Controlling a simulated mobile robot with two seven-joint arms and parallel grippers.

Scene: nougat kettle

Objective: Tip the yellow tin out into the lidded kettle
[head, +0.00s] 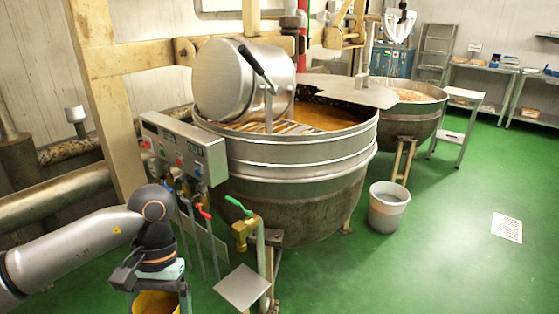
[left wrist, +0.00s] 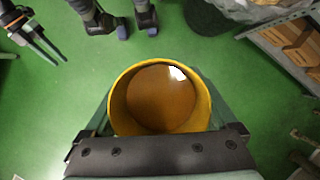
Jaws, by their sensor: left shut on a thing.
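The yellow tin (head: 150,297) shows at the bottom edge of the head view, partly cut off. In the left wrist view the tin (left wrist: 203,110) is seen from above, with smooth brown stuff inside. My left gripper (head: 157,290) is shut on the tin, one finger on each side. The tin is low, in front of and left of the big steel kettle (head: 300,165). This kettle has a round metal lid (head: 222,82) tilted up at its left, and amber contents under a grate. My right gripper (left wrist: 48,50), at the wrist view's upper left, has its fingers apart and is empty.
A control box (head: 180,145) and a tap with a green handle (head: 240,207) stand between the tin and the kettle. A second kettle (head: 415,115) is behind. A grey bucket (head: 387,208) stands on the floor. The green floor at right is mostly clear.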

